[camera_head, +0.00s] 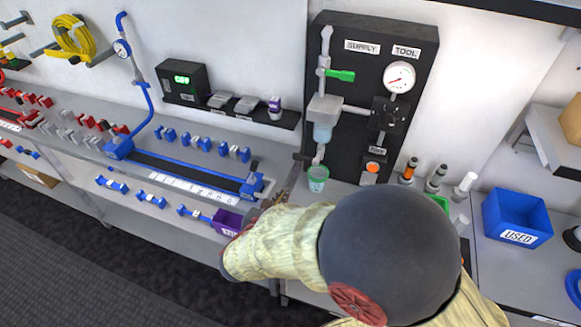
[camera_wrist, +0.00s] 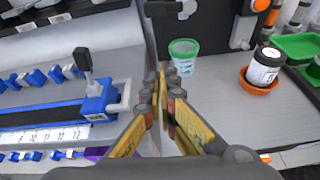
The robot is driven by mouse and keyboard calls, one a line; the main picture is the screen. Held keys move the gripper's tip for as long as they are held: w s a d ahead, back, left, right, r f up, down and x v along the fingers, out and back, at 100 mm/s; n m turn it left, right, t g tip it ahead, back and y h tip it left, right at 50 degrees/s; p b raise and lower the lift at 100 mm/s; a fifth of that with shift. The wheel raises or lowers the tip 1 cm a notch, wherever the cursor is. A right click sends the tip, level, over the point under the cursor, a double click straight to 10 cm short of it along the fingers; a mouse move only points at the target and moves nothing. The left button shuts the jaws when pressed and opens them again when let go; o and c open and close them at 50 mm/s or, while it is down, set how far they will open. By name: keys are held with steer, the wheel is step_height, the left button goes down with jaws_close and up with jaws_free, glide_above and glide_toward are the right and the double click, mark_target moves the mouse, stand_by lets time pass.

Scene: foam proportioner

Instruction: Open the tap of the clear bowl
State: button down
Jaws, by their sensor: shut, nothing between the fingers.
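The clear bowl (camera_head: 323,132) is bluish and hangs under a grey filter body on the black panel. Its tap (camera_head: 319,154) is below it, with a dark handle (camera_head: 302,157) pointing left. In the wrist view a dark handle (camera_wrist: 160,9) with a pale end shows at the top edge; the bowl is out of that view. A green-rimmed clear cup (camera_head: 317,178) stands under the tap and also shows in the wrist view (camera_wrist: 184,57). My gripper (camera_wrist: 161,84) is shut and empty, above the bench, in front of the cup and apart from the tap.
The panel (camera_head: 345,35) carries a green lever (camera_head: 341,76), a gauge (camera_head: 399,77) and an orange button (camera_head: 373,167). A blue clamp (camera_wrist: 97,101) on a rail is left of my gripper. A jar in an orange dish (camera_wrist: 261,72) is right. Bare bench lies between.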

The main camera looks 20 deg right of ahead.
mark_target(306, 159)
steer(key=w+r+b+x, duration=0.1)
steer(key=b+x, duration=0.2)
steer(key=x, duration=0.7)
steer(key=shift+s+r+n, duration=0.2)
steer(key=shift+r, duration=0.75)
steer(key=shift+s+r+n, duration=0.15)
steer(key=shift+r+n, duration=0.05)
steer(key=shift+r, duration=0.75)
steer(key=shift+a, duration=0.2)
